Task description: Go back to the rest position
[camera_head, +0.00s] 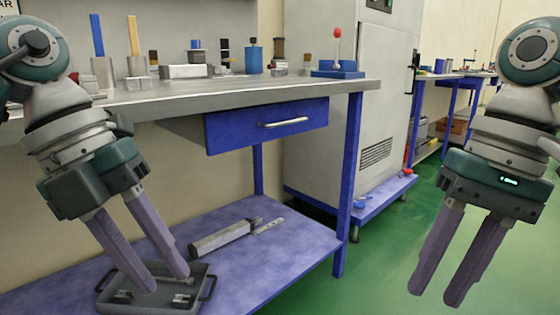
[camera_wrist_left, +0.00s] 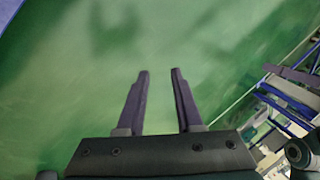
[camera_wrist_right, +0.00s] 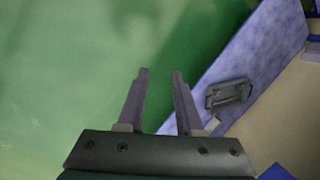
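My left gripper (camera_head: 168,282) hangs down at the left of the head view, fingers apart with nothing between them. In that view its fingertips overlap the grey tray on the lower shelf; I cannot tell the distance. My right gripper (camera_head: 434,295) hangs down at the right, over the green floor in the picture, also open and empty. The left wrist view shows the left fingers (camera_wrist_left: 161,72) spread above green floor. The right wrist view shows the right fingers (camera_wrist_right: 160,72) spread, with floor and the blue shelf behind them.
A workbench (camera_head: 300,90) carries several parts and a red-knobbed lever on a blue base (camera_head: 338,70). Its blue drawer (camera_head: 235,130) is shut. The lower shelf (camera_head: 290,265) holds the grey tray (camera_head: 207,272) and a cylinder (camera_head: 222,238). A grey cabinet (camera_head: 385,100) stands behind. Green floor (camera_head: 385,260) is clear.

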